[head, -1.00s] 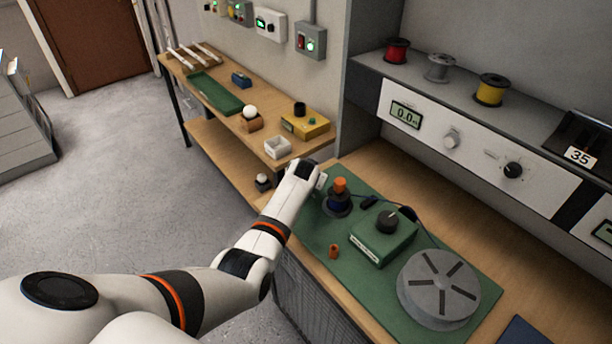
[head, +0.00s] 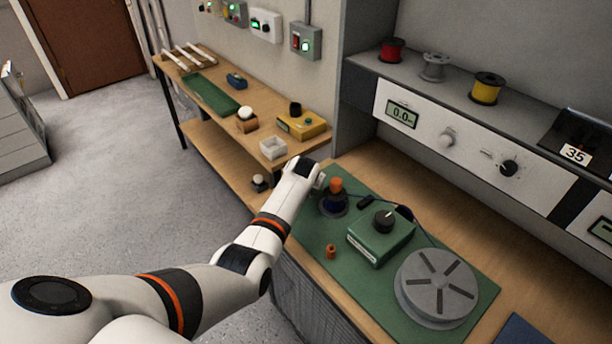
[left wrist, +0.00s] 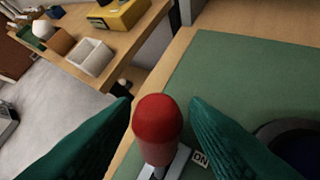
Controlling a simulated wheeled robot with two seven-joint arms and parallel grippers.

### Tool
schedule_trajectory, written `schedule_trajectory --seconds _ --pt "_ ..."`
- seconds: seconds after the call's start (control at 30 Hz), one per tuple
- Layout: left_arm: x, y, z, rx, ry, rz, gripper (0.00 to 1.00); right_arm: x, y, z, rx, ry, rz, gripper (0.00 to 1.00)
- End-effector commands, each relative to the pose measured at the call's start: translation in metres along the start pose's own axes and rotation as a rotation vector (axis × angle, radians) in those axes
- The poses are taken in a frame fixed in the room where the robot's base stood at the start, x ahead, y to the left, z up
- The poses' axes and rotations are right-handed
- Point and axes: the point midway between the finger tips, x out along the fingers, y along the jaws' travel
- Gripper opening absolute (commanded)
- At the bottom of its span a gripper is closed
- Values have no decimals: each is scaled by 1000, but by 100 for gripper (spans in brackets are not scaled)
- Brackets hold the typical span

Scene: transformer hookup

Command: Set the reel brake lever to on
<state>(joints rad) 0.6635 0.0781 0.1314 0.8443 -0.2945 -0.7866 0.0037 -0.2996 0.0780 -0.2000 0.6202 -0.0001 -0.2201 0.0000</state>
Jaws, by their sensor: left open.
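The brake lever (left wrist: 157,137) has a red rounded knob on a pale metal stem, with a small "ON" label (left wrist: 201,158) just right of its base in the left wrist view. My left gripper (left wrist: 160,103) is open, with one dark green finger on each side of the knob. Gaps show between the knob and both fingers, so it is not gripped. In the head view my left gripper (head: 318,180) is at the far left corner of the green mat (head: 314,232), and the lever is hidden there. My right gripper is not in view.
An orange-topped dark post (head: 335,198), a small orange piece (head: 331,252), a green box with a black knob (head: 378,243) and a grey slotted reel (head: 437,283) stand on the mat. A side bench with a white tray (head: 273,148) is beyond.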

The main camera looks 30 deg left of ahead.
Motion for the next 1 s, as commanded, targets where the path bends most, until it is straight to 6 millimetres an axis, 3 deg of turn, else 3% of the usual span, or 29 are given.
schedule_trajectory --seconds 0.27,1.0 --pt "-11 0 1 0 -2 1 41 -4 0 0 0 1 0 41" --pt "-110 -1 0 1 -1 -1 41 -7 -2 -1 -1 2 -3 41"
